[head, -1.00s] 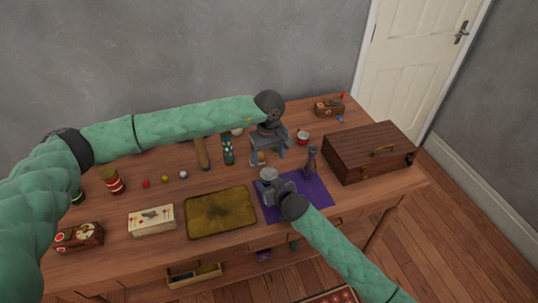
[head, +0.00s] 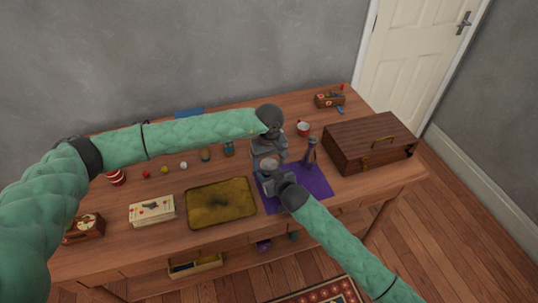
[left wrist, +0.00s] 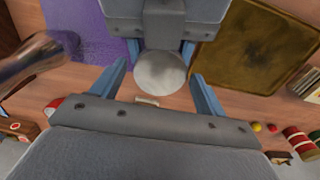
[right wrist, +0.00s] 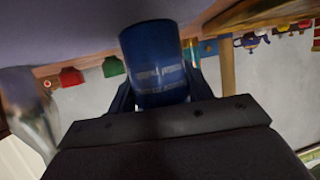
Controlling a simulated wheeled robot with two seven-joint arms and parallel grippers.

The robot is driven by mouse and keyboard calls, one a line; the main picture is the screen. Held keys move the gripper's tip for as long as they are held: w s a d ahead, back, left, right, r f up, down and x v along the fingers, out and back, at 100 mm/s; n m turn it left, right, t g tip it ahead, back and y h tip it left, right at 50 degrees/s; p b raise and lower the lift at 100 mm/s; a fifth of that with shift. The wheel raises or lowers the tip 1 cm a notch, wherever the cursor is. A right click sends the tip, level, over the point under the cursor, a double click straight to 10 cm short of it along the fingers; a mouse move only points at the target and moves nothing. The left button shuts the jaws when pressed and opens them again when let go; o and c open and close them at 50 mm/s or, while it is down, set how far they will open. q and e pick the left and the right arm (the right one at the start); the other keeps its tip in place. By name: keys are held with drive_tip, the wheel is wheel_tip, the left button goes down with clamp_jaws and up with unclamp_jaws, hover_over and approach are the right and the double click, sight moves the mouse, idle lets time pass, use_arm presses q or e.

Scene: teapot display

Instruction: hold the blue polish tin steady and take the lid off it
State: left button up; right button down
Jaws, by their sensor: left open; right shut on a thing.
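The blue polish tin (right wrist: 155,62) is gripped between the fingers of my right gripper (right wrist: 160,90). In the head view my right gripper (head: 275,183) holds it above the purple mat's left part. Its pale, round lid (head: 268,163) faces up; it also shows in the left wrist view (left wrist: 160,72). My left gripper (head: 268,153) hangs just above and behind the lid. In the left wrist view its blue fingers (left wrist: 160,80) are spread on either side of the lid, apart from it. The tin's body is mostly hidden in the head view.
The purple mat (head: 312,182) bears a dark bottle-like object (head: 310,152) right of my grippers. A stained yellow tray (head: 221,203) lies left, a wooden case (head: 370,145) right, a red-and-white cup (head: 303,129) behind. Several small balls and a cream box (head: 152,211) are farther left.

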use_arm(q)
drive_tip(key=shift+f, duration=0.2)
drive_tip(key=c, duration=1)
drive_tip(key=n, duration=1)
drive_tip(key=shift+r, duration=0.1)
drive_tip(key=o, duration=1.1)
drive_tip(key=shift+r, duration=0.1)
